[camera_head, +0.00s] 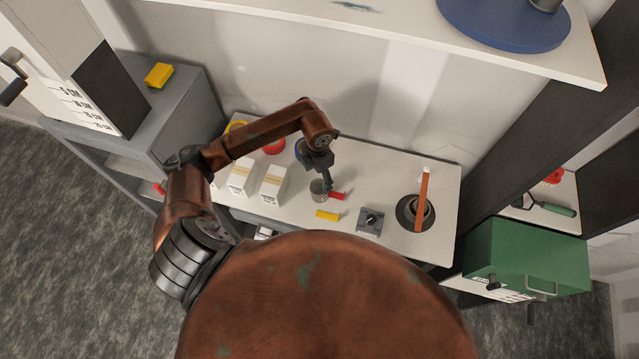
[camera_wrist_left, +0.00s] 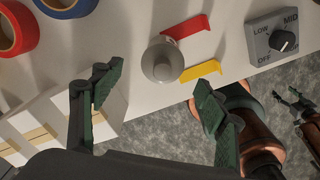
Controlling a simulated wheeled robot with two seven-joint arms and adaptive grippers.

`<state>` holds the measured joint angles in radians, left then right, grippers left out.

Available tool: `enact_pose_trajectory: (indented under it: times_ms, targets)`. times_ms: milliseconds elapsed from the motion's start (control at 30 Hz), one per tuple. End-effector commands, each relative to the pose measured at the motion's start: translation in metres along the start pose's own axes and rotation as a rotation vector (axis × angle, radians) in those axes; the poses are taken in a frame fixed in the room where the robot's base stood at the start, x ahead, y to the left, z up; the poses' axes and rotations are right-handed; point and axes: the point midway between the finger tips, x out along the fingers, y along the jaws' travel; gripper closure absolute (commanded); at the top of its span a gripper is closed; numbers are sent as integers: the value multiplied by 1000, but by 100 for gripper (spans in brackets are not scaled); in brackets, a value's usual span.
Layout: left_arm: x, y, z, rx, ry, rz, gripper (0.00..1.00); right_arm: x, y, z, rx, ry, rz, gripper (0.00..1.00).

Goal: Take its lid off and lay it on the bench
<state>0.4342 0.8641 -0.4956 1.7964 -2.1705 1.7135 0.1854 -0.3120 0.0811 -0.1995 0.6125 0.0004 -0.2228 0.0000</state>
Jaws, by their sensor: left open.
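A small round grey metal pot (camera_head: 318,190) stands on the bench (camera_head: 290,213). In the left wrist view its round lid (camera_wrist_left: 155,52) with a pale knob (camera_wrist_left: 162,71) is on top, seen from above. My left gripper (camera_head: 327,186) is over the bench close to the pot. In the left wrist view its two green-grey fingers (camera_wrist_left: 155,100) are wide apart, with nothing between them; the pot shows beyond their tips. What looks like my right gripper (camera_wrist_left: 291,98) is at the right edge of that view, away from the pot; its jaws are unclear.
A red piece (camera_head: 337,195) and a yellow piece (camera_head: 327,215) lie beside the pot. A grey dial box (camera_head: 369,221) and a dark round holder with an orange stick (camera_head: 424,200) stand to the right. White boxes (camera_head: 273,185) and tape rolls (camera_wrist_left: 67,5) are left. Bare bench shows between dial and holder.

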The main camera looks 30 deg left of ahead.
Motion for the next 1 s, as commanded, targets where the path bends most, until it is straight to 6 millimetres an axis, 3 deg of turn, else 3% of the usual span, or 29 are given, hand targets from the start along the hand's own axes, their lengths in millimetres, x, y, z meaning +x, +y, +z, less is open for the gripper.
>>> enact_pose_trajectory:
  times_ms: [100, 233, 400, 533, 1000]
  targets:
    - [16, -5, -1, -1, 4, -6, 32, -16, 0, 3, 1, -5, 0, 39]
    - [33, -4, 1, 0, 1, -3, 32, -19, 1, -7, -1, 7, 0, 39]
    - [40, -3, 1, 3, 0, -1, 32, -19, 2, -29, -6, 36, 2, 39]
    - [40, -4, 2, 4, 0, -1, 32, -18, 2, -32, -6, 40, 1, 39]
    - [40, -4, 2, 4, 0, -2, 64, -18, -1, -13, -2, 15, -2, 39]
